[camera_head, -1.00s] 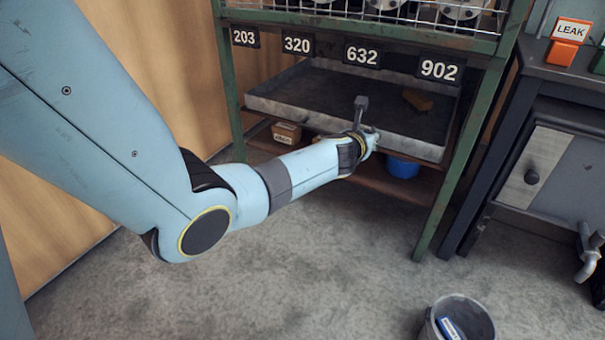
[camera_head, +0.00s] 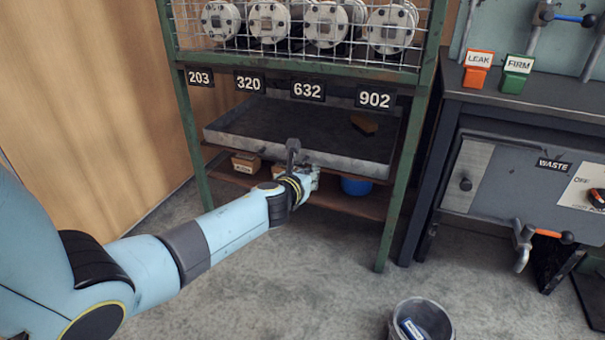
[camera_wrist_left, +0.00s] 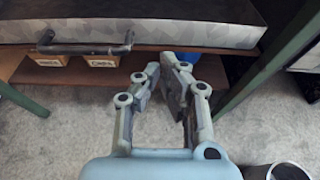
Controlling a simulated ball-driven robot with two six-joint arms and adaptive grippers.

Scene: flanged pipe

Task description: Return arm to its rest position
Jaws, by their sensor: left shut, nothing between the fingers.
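My left arm comes in from the left in the head view, and its gripper (camera_head: 310,178) is in front of the shelf rack, near the front wall of a grey tray (camera_head: 350,163). In the left wrist view the gripper (camera_wrist_left: 168,68) is shut and empty, just short of the lower shelf edge. The tray (camera_wrist_left: 190,36) lies beyond it, with a dark bar handle (camera_wrist_left: 85,46) to the left of the fingers. I cannot tell any contact in the head view, where the gripper overlaps the shelf. My right gripper is not in view.
The green rack post (camera_head: 400,190) stands right of the gripper. Small boxes (camera_head: 245,163) and a blue container (camera_head: 356,186) sit on the lower shelf. A bin (camera_head: 422,318) stands on the floor. Flanged pipes (camera_head: 325,25) fill the top basket. A workbench (camera_head: 525,100) is at right.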

